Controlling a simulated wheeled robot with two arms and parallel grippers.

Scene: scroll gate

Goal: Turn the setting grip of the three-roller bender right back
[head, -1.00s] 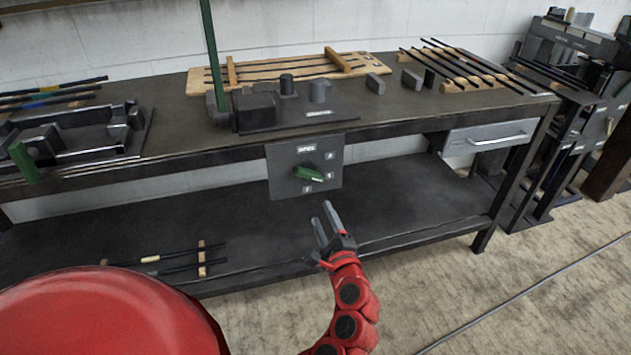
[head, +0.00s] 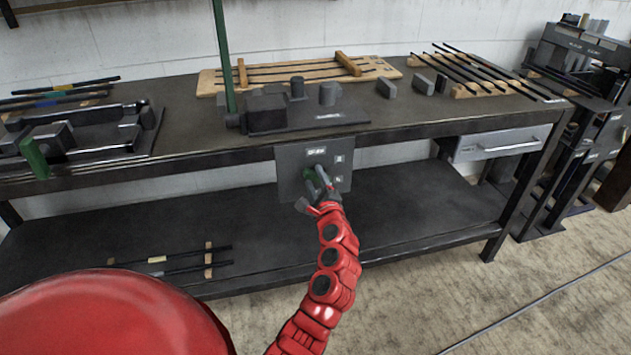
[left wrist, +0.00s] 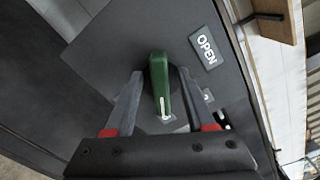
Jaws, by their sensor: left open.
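The green setting grip (head: 308,173) sits on a dark grey panel (head: 287,184) that hangs from the front edge of the bench. My left gripper (head: 317,188) is at the panel and partly hides the grip in the head view. In the left wrist view the grip (left wrist: 159,80) lies between the two open fingers, with gaps visible at both sides. Its white-marked end points down in that view, near a small pale label. My right gripper is not in view.
Above the panel, a dark machine (head: 268,110) with a long green lever (head: 222,55) stands on the bench (head: 410,122). Another machine with a green handle (head: 35,158) is at left. Rods lie on the lower shelf (head: 400,205). A drawer (head: 497,143) is at right.

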